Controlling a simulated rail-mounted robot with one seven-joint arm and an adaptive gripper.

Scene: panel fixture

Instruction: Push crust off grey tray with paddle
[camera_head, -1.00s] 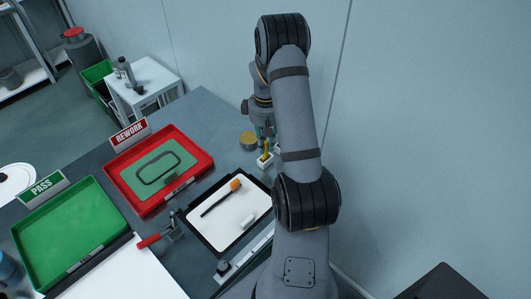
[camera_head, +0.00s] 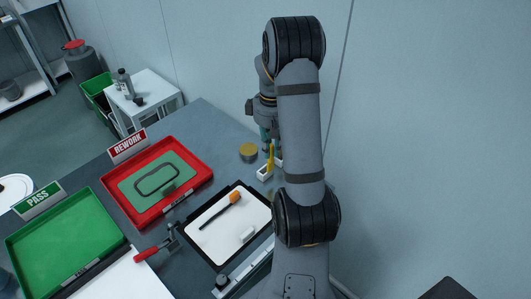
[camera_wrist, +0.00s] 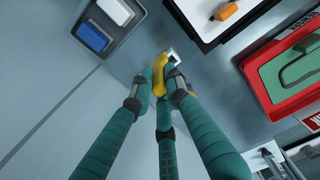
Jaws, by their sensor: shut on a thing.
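My gripper (camera_head: 267,138) has teal fingers and is at the back of the bench, partly hidden by my arm in the head view. In the wrist view, my gripper (camera_wrist: 161,82) is shut on a slim yellow tool (camera_wrist: 160,88), which may be the paddle. The yellow tool (camera_head: 270,157) stands upright at a small white holder (camera_head: 264,173); I cannot tell whether it is still seated there. A grey tray (camera_wrist: 108,57) with a blue block (camera_wrist: 92,37) and a white block (camera_wrist: 117,11) is at the wrist view's top left. I cannot make out any crust.
A black-rimmed white board (camera_head: 215,240) bears an orange-handled tool (camera_head: 233,198) and a white block. The red REWORK tray (camera_head: 206,178) and green PASS tray (camera_head: 60,243) are left. A wall is behind.

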